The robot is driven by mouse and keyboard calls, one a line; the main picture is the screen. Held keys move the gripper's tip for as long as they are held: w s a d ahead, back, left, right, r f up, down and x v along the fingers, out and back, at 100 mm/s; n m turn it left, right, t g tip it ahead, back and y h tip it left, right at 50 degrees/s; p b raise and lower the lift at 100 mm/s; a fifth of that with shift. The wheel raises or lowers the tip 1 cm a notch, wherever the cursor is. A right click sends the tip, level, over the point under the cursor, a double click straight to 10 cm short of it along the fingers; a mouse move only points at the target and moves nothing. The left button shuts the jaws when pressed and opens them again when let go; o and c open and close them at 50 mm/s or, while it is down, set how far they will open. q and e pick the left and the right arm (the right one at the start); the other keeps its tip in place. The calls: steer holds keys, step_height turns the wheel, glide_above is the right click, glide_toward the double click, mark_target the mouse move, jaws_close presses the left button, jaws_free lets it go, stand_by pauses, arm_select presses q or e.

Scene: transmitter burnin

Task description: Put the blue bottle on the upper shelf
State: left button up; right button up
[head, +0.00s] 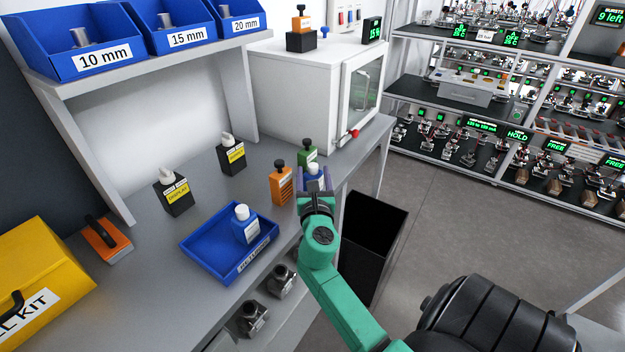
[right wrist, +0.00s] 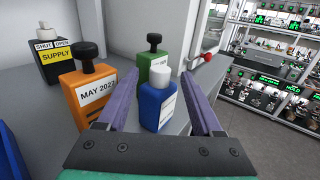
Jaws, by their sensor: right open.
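A blue bottle (head: 314,182) with a white cap stands on the grey bench near its right edge. In the right wrist view this blue bottle (right wrist: 157,106) is upright between the two purple fingers of my right gripper (right wrist: 160,88). The fingers are spread, with a gap on each side of the bottle. My right gripper (head: 315,190) partly hides the bottle in the head view. A second blue bottle (head: 244,226) with a white cap stands in a blue tray (head: 196,244). The upper shelf (head: 160,60) above the bench holds blue bins. My left gripper is not in view.
An orange bottle (head: 282,186) and a green bottle (head: 307,155) stand close to my right gripper. Two black bottles (head: 176,193) stand farther left. A white oven (head: 310,90) is behind. A black bin (head: 372,235) stands beside the bench.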

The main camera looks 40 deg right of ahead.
mark_target(313, 171)
steer(key=x, duration=0.3)
steer(key=shift+w+d+f, duration=0.15)
steer(key=shift+w+d, duration=0.15)
steer(key=shift+s+a, duration=0.1)
steer(key=shift+a, duration=0.05)
steer(key=shift+c, duration=0.9)
jaws_close()
